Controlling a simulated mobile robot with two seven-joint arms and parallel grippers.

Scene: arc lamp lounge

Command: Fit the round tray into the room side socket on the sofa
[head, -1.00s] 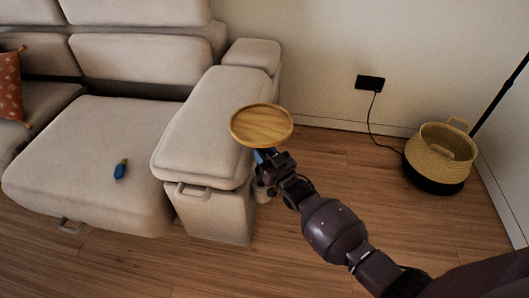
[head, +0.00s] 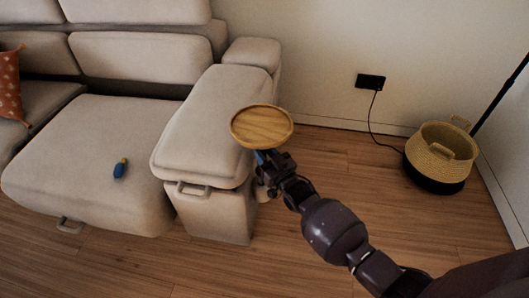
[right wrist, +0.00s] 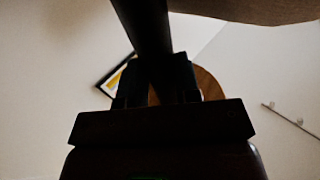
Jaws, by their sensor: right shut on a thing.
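The round tray (head: 262,125) is light wood with a raised rim. It is held nearly level beside the outer side of the sofa's right armrest (head: 212,115), overlapping the armrest's edge in the head view. My right gripper (head: 267,160) is below the tray and shut on its dark stem, which shows between the fingers in the right wrist view (right wrist: 148,35). A brown part of the tray (right wrist: 208,84) shows behind the fingers there. I cannot make out the socket; the tray and my arm cover part of the armrest's outer side. My left gripper is out of view.
A small blue and yellow object (head: 120,168) lies on the sofa seat (head: 85,150). A woven basket (head: 440,155) stands at the right by the wall, near a dark pole. A cord hangs from a wall outlet (head: 370,81). The floor between armrest and basket is clear.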

